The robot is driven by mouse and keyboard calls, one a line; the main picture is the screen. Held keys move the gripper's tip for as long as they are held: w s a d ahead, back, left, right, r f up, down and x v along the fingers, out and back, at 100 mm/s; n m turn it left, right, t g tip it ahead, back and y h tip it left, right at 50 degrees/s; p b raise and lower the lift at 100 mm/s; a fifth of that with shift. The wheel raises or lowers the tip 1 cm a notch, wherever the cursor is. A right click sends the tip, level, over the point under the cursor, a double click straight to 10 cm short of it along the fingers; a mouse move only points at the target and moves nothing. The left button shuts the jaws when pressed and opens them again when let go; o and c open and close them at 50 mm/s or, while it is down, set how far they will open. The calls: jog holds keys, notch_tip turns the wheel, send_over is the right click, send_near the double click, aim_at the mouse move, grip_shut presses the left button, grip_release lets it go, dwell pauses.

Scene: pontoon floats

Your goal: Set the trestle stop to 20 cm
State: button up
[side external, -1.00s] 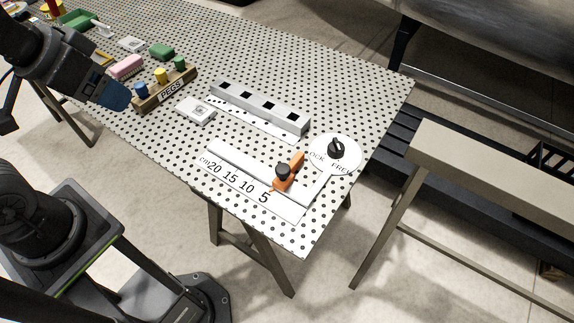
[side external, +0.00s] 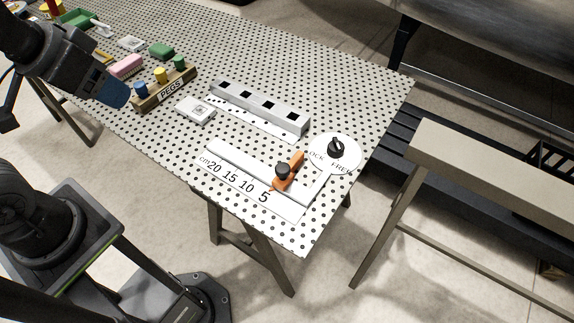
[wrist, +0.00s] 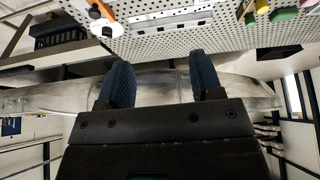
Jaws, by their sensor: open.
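The trestle stop (side external: 288,172) is an orange slider with a black knob, on a white rail beside a centimetre scale (side external: 236,181) marked 20, 15, 10 and 5. It sits near the 5 end, far from the 20. A round white dial (side external: 347,161) with a black knob is lettered LOCK and FREE; I cannot tell where its pointer is set. The stop (wrist: 101,10) and the dial (wrist: 96,29) also show at the top left of the wrist view. My gripper (wrist: 162,78) is open and empty, with blue fingers, well away from the stop at the upper left of the side view.
A grey bar with square holes (side external: 262,107) lies behind the rail. A wooden PEGS block (side external: 165,92) with coloured pegs and a white box (side external: 196,110) stand left of it. Pink and green blocks lie farther back. The perforated tabletop (side external: 340,95) is clear at the back right.

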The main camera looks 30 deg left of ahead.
jog(key=w+d+n+g+h, duration=0.1)
jog(key=w+d+n+g, duration=0.2)
jog(key=w, duration=0.4)
jog(key=n+g+h, duration=0.2)
jog(key=n+g, duration=0.4)
send_over(283, 167)
jog(key=w+a, duration=0.4)
notch_tip(283, 167, down, 12)
jog(key=x, duration=1.3)
jog(key=shift+s+d+f, duration=0.1)
jog(key=shift+d+f, duration=0.1)
jog(key=shift+d, duration=0.05)
grip_shut()
